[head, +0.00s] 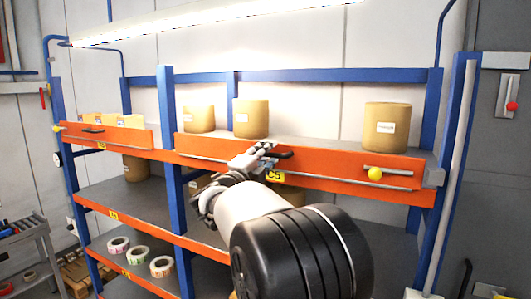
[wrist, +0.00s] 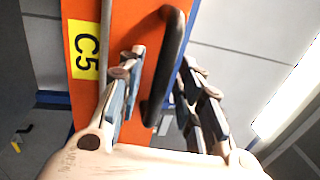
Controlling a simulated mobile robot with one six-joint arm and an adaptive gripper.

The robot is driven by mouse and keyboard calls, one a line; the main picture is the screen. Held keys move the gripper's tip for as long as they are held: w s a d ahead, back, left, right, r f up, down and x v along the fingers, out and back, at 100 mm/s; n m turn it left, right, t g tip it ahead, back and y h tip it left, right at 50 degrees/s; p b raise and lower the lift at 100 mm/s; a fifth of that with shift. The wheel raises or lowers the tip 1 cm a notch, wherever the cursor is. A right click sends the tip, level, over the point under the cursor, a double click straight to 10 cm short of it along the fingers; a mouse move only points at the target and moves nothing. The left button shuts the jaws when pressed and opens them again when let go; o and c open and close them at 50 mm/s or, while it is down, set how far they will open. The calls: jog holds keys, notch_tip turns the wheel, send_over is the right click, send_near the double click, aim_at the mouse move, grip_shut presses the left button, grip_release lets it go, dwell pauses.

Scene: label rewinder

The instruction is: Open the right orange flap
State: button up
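The right orange flap (head: 330,174) is a long panel on the upper shelf of the blue rack, upright, with a yellow label C5 (head: 275,176). In the wrist view the orange flap (wrist: 88,25) runs up the picture, with the label C5 (wrist: 86,50) at its left. Its black bar handle (wrist: 165,75) also shows in the head view (head: 286,155). My gripper (head: 258,150) is at the handle. In the wrist view my gripper (wrist: 162,95) is open, one finger on each side of the handle's lower end. I cannot tell whether either finger touches it.
Label rolls (head: 162,266) lie on a lower shelf. A blue post (head: 455,170) bounds the right side.

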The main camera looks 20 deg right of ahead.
jog(key=shift+c, duration=0.2)
grip_shut()
dwell(0.6)
